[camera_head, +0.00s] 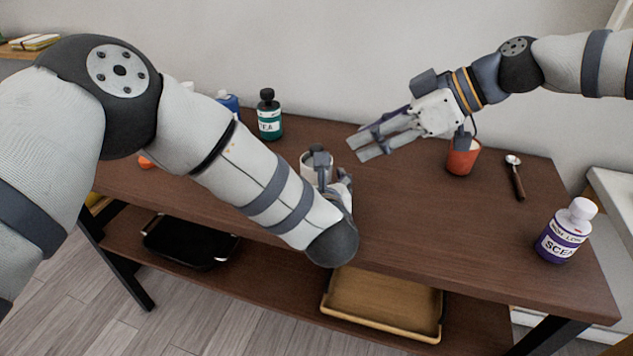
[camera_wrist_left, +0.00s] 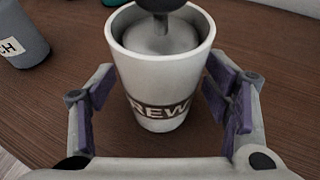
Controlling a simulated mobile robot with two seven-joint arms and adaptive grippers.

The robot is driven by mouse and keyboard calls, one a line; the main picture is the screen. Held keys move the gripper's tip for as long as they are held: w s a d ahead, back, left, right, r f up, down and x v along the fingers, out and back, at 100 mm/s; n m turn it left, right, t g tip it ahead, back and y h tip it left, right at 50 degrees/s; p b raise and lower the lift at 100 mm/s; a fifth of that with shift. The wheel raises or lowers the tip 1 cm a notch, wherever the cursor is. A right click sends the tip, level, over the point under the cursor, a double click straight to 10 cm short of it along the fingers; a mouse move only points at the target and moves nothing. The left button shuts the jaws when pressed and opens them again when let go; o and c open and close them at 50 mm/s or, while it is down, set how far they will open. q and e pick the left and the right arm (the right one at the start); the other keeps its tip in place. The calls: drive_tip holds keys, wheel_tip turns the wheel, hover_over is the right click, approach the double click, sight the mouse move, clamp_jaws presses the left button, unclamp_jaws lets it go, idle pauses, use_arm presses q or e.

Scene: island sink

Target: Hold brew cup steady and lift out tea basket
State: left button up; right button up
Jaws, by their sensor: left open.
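The white brew cup (camera_head: 308,170) stands upright on the brown table, partly hidden behind my left forearm. In the left wrist view the cup (camera_wrist_left: 160,85) shows a dark band with pale letters. The tea basket (camera_wrist_left: 155,38) sits inside it, a pale rounded top with a dark knob; the knob also shows in the head view (camera_head: 317,155). My left gripper (camera_wrist_left: 168,95) is open, its purple-padded fingers on either side of the cup with gaps visible. My right gripper (camera_head: 358,149) is open and empty, above the table to the right of the cup.
A green bottle (camera_head: 269,115) and a blue one (camera_head: 229,103) stand behind. An orange cup (camera_head: 462,158), a spoon (camera_head: 516,178) and a purple-labelled bottle (camera_head: 567,232) stand or lie at right. The table between cup and spoon is mostly clear. A grey container (camera_wrist_left: 20,35) is left of the cup.

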use_arm(q)
drive_tip(key=shift+w, duration=0.1)
drive_tip(key=c, duration=1.3)
drive_tip(key=shift+c, duration=0.2)
idle(0.4)
